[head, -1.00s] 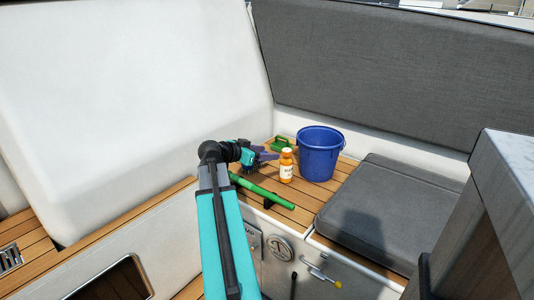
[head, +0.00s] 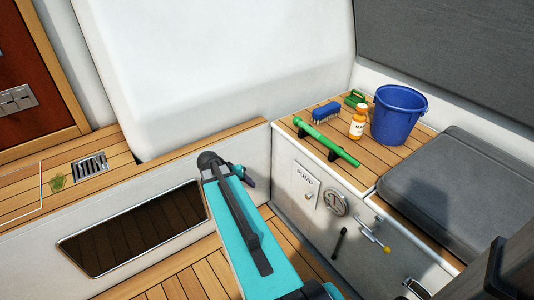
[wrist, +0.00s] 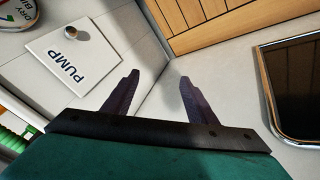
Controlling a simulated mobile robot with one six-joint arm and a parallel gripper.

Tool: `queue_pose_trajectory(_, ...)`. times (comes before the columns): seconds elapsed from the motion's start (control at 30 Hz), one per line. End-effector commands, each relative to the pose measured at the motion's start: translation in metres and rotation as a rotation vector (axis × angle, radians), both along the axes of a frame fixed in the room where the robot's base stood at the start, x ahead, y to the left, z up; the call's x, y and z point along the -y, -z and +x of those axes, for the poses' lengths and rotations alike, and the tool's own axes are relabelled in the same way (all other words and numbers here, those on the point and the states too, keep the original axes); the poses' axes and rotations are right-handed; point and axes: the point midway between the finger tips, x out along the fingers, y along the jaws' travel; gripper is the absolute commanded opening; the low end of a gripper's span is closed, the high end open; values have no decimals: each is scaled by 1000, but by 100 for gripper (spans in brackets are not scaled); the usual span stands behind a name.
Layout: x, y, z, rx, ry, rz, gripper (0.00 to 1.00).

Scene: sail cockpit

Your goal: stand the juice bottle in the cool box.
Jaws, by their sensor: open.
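The juice bottle (head: 357,121), orange with a white label, stands upright on the wooden bench top, just left of a blue bucket. My gripper (head: 251,178) is low in front of the bench, left of and well below the bottle, and partly hidden by my arm. In the wrist view my gripper (wrist: 158,78) has its two dark fingers spread with nothing between them. They point at the white wall corner by the PUMP plate. I see no cool box in the current views.
The blue bucket (head: 399,114), a blue brush (head: 326,112), a green tube on black supports (head: 326,142) and a green handled item (head: 355,98) crowd the bottle. A grey cushion (head: 443,178) lies to the right. A dark framed opening (head: 135,227) is in the left wall.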

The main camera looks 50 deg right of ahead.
Motion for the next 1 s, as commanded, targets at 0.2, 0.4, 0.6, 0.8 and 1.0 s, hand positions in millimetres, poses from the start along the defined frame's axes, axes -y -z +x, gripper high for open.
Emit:
queue_pose_trajectory(0.2, -81, 70, -9, -113, -163, 139, 52)
queue_pose_trajectory(0.4, -151, 125, -31, -212, -300, 258, 52)
queue_pose_trajectory(0.6, -216, 173, -65, -309, -432, 374, 52)
queue_pose_trajectory(0.8, -276, 213, -110, -406, -557, 488, 52)
queue_pose_trajectory(1.0, -328, 244, -162, -500, -673, 598, 52)
